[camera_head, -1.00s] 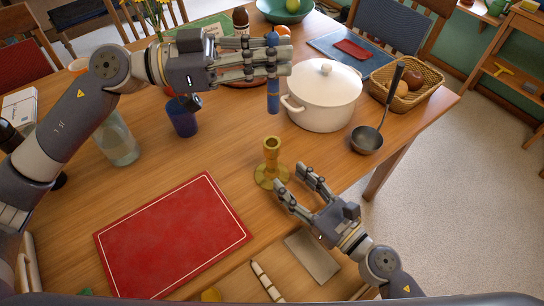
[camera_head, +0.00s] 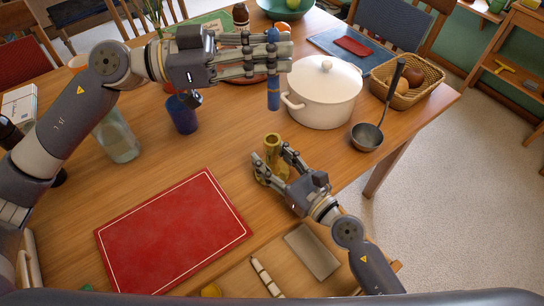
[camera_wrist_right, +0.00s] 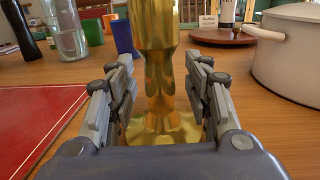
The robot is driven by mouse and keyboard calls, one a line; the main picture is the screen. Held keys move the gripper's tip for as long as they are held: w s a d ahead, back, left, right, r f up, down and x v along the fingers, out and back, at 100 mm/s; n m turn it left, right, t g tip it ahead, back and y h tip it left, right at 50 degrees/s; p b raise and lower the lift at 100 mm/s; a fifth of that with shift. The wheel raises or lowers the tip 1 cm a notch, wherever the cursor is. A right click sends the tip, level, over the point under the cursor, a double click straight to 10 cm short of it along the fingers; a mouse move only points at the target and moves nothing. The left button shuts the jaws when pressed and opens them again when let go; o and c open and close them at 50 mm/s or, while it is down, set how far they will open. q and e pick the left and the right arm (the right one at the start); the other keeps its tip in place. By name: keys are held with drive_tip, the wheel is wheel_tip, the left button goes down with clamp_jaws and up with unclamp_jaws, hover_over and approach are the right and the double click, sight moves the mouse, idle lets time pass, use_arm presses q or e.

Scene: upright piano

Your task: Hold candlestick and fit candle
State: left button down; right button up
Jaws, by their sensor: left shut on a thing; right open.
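The brass candlestick (camera_head: 272,146) stands upright on the wooden table, to the right of the red mat. My right gripper (camera_head: 272,163) is open, with its fingers on either side of the candlestick. In the right wrist view the candlestick (camera_wrist_right: 157,80) stands between the fingers, with visible gaps on both sides. My left gripper (camera_head: 273,58) is shut on the blue candle (camera_head: 273,92) and holds it upright, above the table and higher than the candlestick. The candle's middle is hidden by the fingers.
A white lidded pot (camera_head: 324,93) stands just right of the candle. A ladle (camera_head: 368,134) and a basket (camera_head: 408,84) are farther right. A blue cup (camera_head: 182,115) and a glass vase (camera_head: 118,140) stand left. A red mat (camera_head: 172,232) lies in front.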

sight(270, 95)
clamp_jaws()
use_arm(q)
drive_tip(key=shift+f, duration=0.15)
drive_tip(key=shift+n+t, duration=0.5)
drive_tip(key=shift+t, duration=0.3)
drive_tip(key=shift+a+f, duration=0.15)
drive_tip(key=shift+f, duration=3.7)
